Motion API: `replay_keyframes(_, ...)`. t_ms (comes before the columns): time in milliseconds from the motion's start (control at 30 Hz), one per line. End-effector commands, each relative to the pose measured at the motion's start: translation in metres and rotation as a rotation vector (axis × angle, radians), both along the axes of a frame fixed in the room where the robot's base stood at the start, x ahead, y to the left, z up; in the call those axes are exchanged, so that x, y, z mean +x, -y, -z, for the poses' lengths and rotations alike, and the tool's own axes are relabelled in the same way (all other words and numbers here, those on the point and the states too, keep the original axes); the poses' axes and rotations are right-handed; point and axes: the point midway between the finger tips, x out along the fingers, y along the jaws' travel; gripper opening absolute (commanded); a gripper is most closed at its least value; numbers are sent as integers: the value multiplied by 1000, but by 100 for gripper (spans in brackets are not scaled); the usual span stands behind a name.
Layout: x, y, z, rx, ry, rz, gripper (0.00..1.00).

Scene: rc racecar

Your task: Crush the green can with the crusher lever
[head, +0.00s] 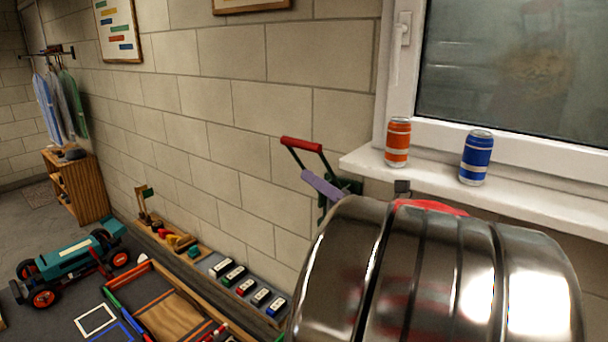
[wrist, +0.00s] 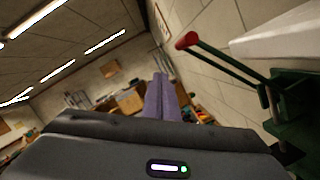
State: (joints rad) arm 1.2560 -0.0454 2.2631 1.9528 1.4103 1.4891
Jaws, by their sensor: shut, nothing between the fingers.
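The crusher lever (head: 301,144) has a red grip on two dark arms and stands raised against the wall. In the wrist view the lever (wrist: 187,40) reaches up and left from the green crusher body (wrist: 297,125) at the right. My gripper (head: 307,174) has purple fingers and shows just below the red grip, over the lever's lower part in the picture. In the wrist view my gripper (wrist: 160,78) is shut and empty, apart from the lever and left of it. I cannot see the green can; the crusher's lower part is mostly hidden.
An orange can (head: 397,142) and a blue can (head: 475,158) stand on the white windowsill (head: 520,200). A large ribbed shiny metal shape (head: 420,280) blocks the lower right. A teal toy car (head: 70,258) and trays lie at lower left. A wooden shelf (head: 78,190) stands far left.

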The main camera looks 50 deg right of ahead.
Motion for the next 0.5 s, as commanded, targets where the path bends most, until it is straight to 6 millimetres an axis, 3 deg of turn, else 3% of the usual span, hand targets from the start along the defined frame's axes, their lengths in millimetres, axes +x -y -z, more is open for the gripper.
replay_keyframes(200,-23,-3,2,-1,0,2,0)
replay_keyframes(500,-29,-4,3,0,0,0,0)
